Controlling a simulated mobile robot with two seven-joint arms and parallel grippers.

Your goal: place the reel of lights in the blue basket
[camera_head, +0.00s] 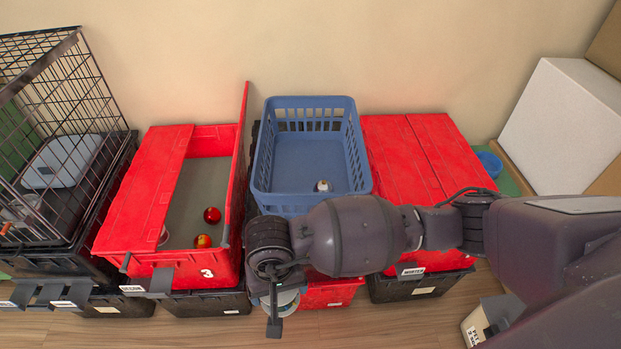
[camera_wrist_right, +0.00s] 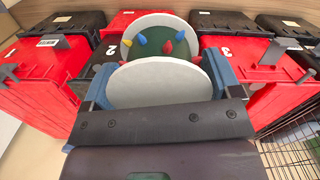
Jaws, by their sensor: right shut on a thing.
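The reel of lights (camera_wrist_right: 160,84) has pale round end discs, a green core and red, yellow and blue bulbs in the right wrist view. My right gripper (camera_head: 275,304) is shut on it. In the head view only part of the reel (camera_head: 288,301) shows, beside and below the gripper, in front of the totes. The blue basket (camera_head: 310,103) stands upright and open-topped behind the gripper, at the middle of the head view. A small silvery ball (camera_head: 322,186) lies inside it, near the front. My right forearm passes in front of the basket's front right corner. My left gripper is not in view.
Left of the basket, an open red tote (camera_head: 135,195) holds red and orange balls, with one lid flap raised towards the basket. A closed red tote (camera_head: 420,150) stands right of it. A black wire cage (camera_head: 60,90) is far left; a white box (camera_head: 565,125) is far right.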

